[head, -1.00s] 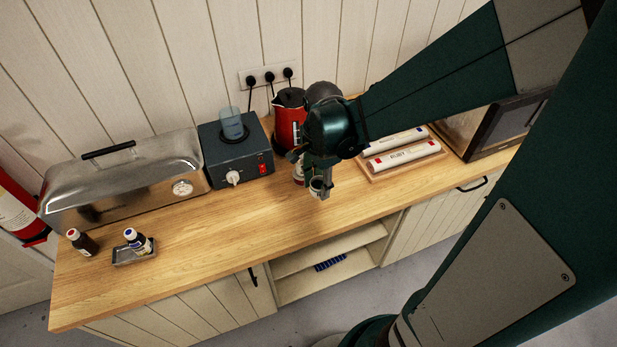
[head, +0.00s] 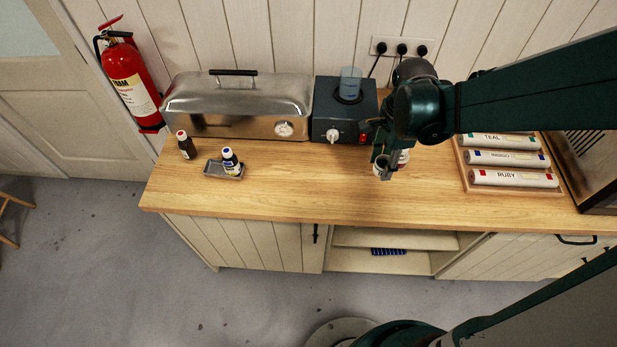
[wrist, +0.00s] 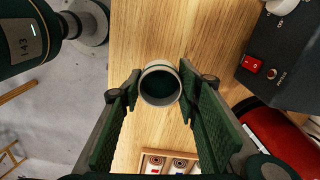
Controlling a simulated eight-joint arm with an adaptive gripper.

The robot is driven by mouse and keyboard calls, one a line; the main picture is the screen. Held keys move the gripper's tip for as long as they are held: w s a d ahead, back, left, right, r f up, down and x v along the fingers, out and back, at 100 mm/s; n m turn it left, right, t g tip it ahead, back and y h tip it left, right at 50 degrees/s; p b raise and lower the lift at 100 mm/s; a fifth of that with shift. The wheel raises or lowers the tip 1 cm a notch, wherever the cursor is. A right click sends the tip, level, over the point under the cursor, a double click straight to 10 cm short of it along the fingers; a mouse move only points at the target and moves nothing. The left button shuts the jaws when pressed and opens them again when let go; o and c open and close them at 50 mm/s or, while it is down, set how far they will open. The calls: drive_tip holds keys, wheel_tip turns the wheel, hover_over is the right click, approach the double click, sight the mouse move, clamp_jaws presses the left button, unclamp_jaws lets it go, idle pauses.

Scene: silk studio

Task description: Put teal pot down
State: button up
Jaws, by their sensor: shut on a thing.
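The teal pot (wrist: 160,84) is a small pale round cup with dark teal inside, seen from above in the wrist view. My gripper (wrist: 160,76) is shut on it, one finger on each side. In the head view the pot (head: 380,164) shows at the fingertips of my gripper (head: 384,168), over the wooden counter (head: 300,190) in front of the dark box. It looks upright. I cannot tell whether its base touches the counter.
A dark box (head: 331,123) with a red switch and a glass stands behind, beside a metal steamer (head: 240,105). A labelled bottle (head: 403,158) is close behind the pot. Rolls in a tray (head: 512,178) lie right. A small tray (head: 212,169) holds a bottle left. Counter between is clear.

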drive_tip(key=a, duration=1.1)
drive_tip(key=n, duration=0.1)
hover_over(308, 187)
drive_tip(key=shift+b, duration=0.4)
drive_tip(key=shift+f, duration=2.9)
drive_tip(key=shift+f+b, duration=0.45)
drive_tip(key=shift+f, duration=1.6)
drive_tip(key=shift+f, duration=0.2)
drive_tip(key=o, duration=0.9)
